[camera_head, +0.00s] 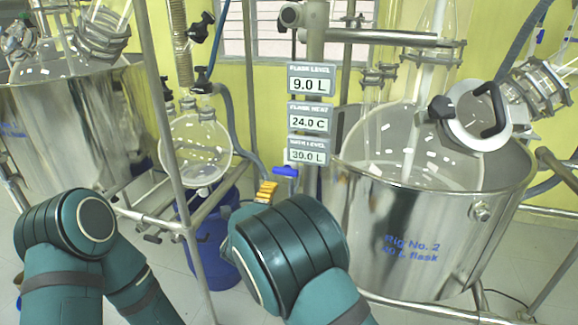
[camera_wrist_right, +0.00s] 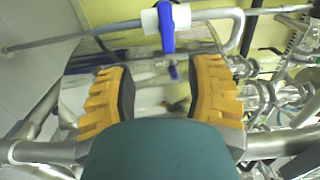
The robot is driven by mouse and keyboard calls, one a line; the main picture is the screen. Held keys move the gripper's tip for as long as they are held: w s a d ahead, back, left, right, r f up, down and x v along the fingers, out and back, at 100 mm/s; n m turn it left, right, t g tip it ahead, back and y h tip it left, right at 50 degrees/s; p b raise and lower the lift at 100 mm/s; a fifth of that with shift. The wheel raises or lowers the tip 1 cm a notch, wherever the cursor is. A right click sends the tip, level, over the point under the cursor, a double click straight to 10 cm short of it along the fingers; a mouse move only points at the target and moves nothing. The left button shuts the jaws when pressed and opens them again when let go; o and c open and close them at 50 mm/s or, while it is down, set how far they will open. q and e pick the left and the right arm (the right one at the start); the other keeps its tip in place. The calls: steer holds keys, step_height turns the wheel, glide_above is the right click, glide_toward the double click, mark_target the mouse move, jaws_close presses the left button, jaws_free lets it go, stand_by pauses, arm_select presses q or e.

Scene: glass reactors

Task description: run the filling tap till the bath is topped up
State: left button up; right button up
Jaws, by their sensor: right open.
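The bath is the large steel vessel (camera_head: 405,235) marked "Rig No. 2", at the right of the head view, with a glass flask (camera_head: 400,150) inside. A small blue tap handle (camera_head: 285,171) sits left of it, below the readouts. In the right wrist view the blue handle (camera_wrist_right: 166,27) stands upright on a white fitting, beyond the fingertips. My right gripper (camera_head: 266,190) has yellow fingers just left of and below the handle. In the wrist view the right gripper (camera_wrist_right: 160,70) is open, with nothing held between its fingers. My left gripper is out of view.
Readouts show flask level 9.0 L (camera_head: 311,80), flask heat 24.0 C (camera_head: 310,119) and a blurred lower level label, 30.0 L (camera_head: 307,152). Another steel vessel (camera_head: 75,125) stands left. A round glass flask (camera_head: 196,150) hangs above a blue drum (camera_head: 215,255). Metal posts stand close by.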

mark_target(284, 173)
steer(key=x, duration=0.8)
steer(key=r+x, duration=0.1)
steer(key=x, duration=0.4)
steer(key=shift+w+a, duration=0.1)
steer(key=shift+w, duration=0.1)
jaws_close()
